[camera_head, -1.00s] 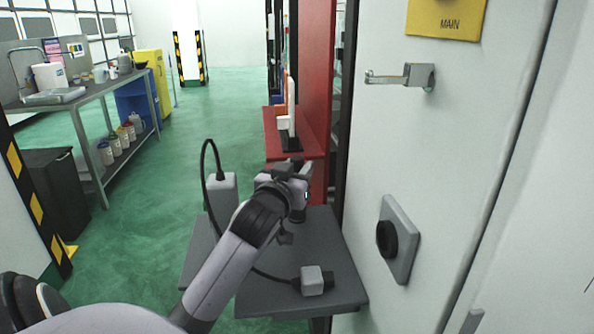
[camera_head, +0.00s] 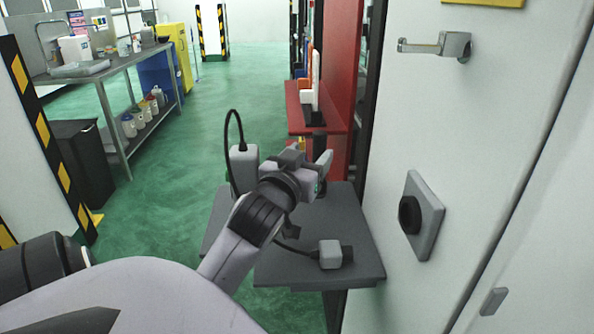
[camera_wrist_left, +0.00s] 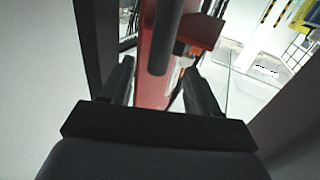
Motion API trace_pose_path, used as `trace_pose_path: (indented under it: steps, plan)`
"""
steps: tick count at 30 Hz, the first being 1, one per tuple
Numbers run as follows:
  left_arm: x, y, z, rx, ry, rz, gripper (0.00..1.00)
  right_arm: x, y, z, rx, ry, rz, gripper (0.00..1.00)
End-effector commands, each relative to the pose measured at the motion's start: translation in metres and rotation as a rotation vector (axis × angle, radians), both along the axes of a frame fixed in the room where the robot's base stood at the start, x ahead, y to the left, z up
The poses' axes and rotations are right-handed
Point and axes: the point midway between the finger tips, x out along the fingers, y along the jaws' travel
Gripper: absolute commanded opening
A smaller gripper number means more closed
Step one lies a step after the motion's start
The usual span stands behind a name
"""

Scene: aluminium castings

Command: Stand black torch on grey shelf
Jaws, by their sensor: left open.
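The grey shelf (camera_head: 300,272) juts from the white wall in the lower middle of the head view. My left gripper (camera_head: 307,172) is above its far part, open. In the left wrist view, its two dark fingers (camera_wrist_left: 160,90) are spread apart. A dark cylinder, seemingly the black torch (camera_wrist_left: 165,40), shows between and beyond them, apart from both. In the head view the torch is mostly hidden by the gripper. I cannot tell there whether it touches the shelf. My right gripper is not in view.
A grey box with a black end (camera_head: 330,254) and a cable lies on the shelf. A pale box (camera_head: 243,168) with a looped cable is behind the arm. A red shelf (camera_head: 300,112) is beyond. A wall hook (camera_head: 440,46) and a black knob (camera_head: 410,214) stick out from the wall.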

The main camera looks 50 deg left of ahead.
Motion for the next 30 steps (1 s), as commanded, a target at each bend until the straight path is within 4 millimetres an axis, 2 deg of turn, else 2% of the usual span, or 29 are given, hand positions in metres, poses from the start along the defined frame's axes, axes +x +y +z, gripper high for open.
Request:
trace_pose_path:
  steps: [5, 6, 12, 30]
  plan:
    - [-0.031, -0.014, 0.000, -0.002, 0.000, -0.001, 0.61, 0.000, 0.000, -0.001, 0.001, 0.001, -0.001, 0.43]
    - [-0.033, -0.015, 0.002, -0.004, 0.004, 0.000, 0.61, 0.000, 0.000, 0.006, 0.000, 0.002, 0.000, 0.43]
    - [-0.048, -0.022, 0.001, -0.002, 0.002, -0.001, 0.61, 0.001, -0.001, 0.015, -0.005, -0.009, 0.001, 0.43]
    - [-0.054, -0.024, 0.000, -0.001, 0.000, -0.001, 0.61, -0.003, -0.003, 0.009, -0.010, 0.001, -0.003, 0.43]
